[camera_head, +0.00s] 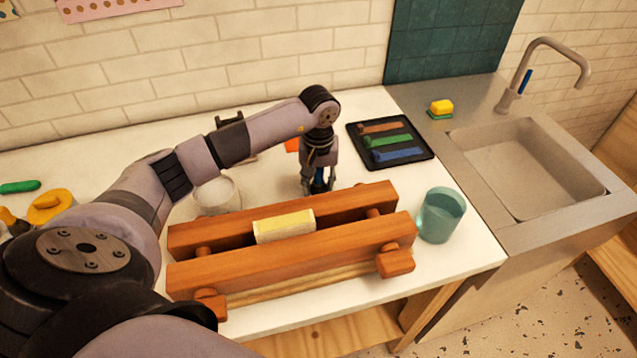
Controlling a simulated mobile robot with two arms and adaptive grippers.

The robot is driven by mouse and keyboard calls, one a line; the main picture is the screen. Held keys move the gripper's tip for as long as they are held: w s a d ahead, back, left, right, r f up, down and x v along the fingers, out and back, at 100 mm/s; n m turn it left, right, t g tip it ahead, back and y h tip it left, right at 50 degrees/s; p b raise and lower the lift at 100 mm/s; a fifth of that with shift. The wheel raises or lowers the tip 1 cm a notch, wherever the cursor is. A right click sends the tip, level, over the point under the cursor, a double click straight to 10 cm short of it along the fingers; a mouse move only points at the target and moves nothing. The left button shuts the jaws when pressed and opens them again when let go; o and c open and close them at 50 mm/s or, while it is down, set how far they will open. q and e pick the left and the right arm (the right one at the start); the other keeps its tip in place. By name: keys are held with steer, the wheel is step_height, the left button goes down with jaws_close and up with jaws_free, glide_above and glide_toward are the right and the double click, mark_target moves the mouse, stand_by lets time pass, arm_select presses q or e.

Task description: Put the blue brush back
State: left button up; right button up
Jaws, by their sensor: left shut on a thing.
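My left gripper (318,184) points down behind the wooden clamp and is shut on a blue thing, likely the blue brush (319,177). Only a small part of it shows between the fingers; its lower end is hard to make out. To its right lies a black tray (424,158) with brush-shaped patches in orange-brown (385,127), green (388,140) and blue (397,154). I cannot tell whether these are brushes or coloured recesses. My right gripper is not in view.
A wooden clamp (290,261) holding a pale yellow block (284,226) fills the counter's front. A teal cup (441,215) stands at its right, a clear glass (218,194) behind its left. A sink (527,170) and yellow sponge (442,107) are at the right.

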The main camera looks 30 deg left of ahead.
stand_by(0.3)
arm_select(q)
steer(key=o, duration=1.2)
steer(key=shift+o, duration=0.3)
steer(key=shift+f, duration=0.1)
steer(key=o, duration=0.4)
steer(key=shift+o, duration=0.2)
steer(key=shift+r+p, duration=2.3)
steer(key=shift+r, duration=2.25)
